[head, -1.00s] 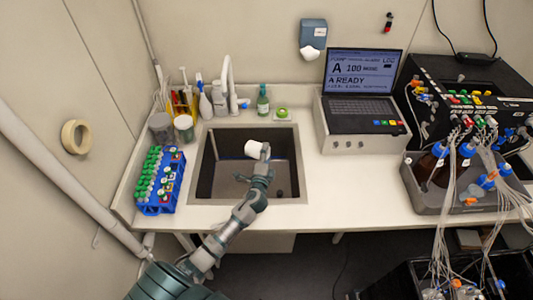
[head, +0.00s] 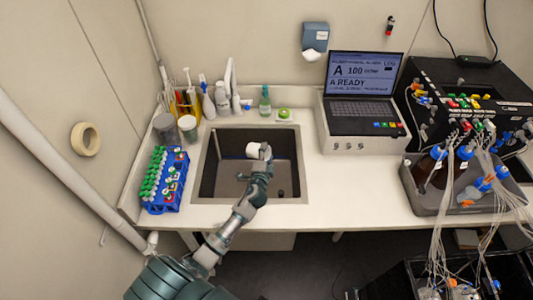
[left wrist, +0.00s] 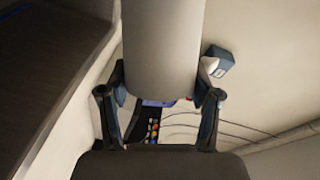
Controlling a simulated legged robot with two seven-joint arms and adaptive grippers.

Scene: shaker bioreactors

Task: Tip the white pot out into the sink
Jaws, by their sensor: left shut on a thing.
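The white pot (head: 253,149) is over the sink (head: 207,165), near the middle of the basin. It looks tipped on its side. My left gripper (head: 265,152) is shut on the pot at its right side. In the left wrist view the pot (left wrist: 163,45) shows as a pale cylinder between the two fingers of my left gripper (left wrist: 160,92). The pot's mouth and anything inside it cannot be made out. My right gripper is not in view.
A blue rack of green-capped tubes (head: 163,180) stands left of the sink. Bottles (head: 222,98) and a tap stand behind it. A laptop-like console (head: 365,110) and a tray of bottles with tubing (head: 450,190) are to the right. The counter front right of the sink is clear.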

